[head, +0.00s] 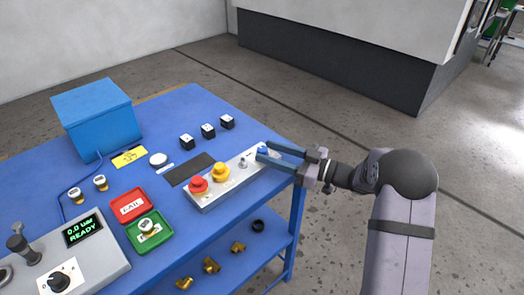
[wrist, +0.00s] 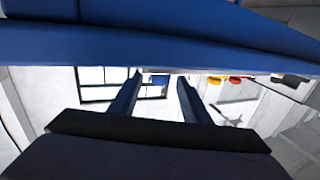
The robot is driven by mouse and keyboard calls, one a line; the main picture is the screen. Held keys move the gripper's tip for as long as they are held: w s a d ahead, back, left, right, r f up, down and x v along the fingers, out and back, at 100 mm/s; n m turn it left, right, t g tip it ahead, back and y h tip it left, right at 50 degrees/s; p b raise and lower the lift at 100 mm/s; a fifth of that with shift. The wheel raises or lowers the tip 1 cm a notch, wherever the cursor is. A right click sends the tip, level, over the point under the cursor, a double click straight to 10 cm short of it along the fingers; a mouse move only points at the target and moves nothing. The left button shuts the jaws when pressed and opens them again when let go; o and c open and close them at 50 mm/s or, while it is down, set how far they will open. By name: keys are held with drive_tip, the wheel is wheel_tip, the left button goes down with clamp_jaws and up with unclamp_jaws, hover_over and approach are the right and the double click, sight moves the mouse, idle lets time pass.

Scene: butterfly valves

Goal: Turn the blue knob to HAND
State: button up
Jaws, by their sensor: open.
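The grey control box (head: 213,191) sits near the right edge of the blue table. It carries a red mushroom button (head: 198,186), a yellow button (head: 221,171) and a small silver switch (head: 243,163). The blue knob is at the box's far right end, where a small blue patch (head: 262,149) shows between my fingertips; its pointer and label are hidden or too small to read. My gripper (head: 265,151) reaches in from the right with its blue fingers open, at that end of the box. In the wrist view both fingers (wrist: 152,95) are apart; I cannot tell contact.
Several small black switches, a blue box (head: 97,115), a red FAIL tray (head: 132,205), a green tray (head: 150,231) and a grey test unit (head: 75,267) stand on the table (head: 185,110). Brass fittings lie on the lower shelf. The floor right of the table is clear.

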sight(262, 148)
drive_tip(key=shift+s+d, duration=0.15)
drive_tip(key=shift+d, duration=0.1)
drive_tip(key=shift+s+d+r+p, duration=0.2)
drive_tip(key=shift+d+p, duration=0.3)
drive_tip(key=shift+p, duration=0.5)
drive_tip(key=shift+p+v, duration=0.85)
drive_tip(key=shift+p, duration=0.4)
drive_tip(key=shift+s+d+f+p, duration=0.25)
drive_tip(key=shift+d+p, duration=0.1)
drive_tip(key=shift+d, duration=0.1)
drive_tip(key=shift+p+x, duration=0.7)
drive_tip(key=shift+x, duration=3)
drive_tip(key=c, duration=1)
drive_tip(key=shift+c, duration=0.2)
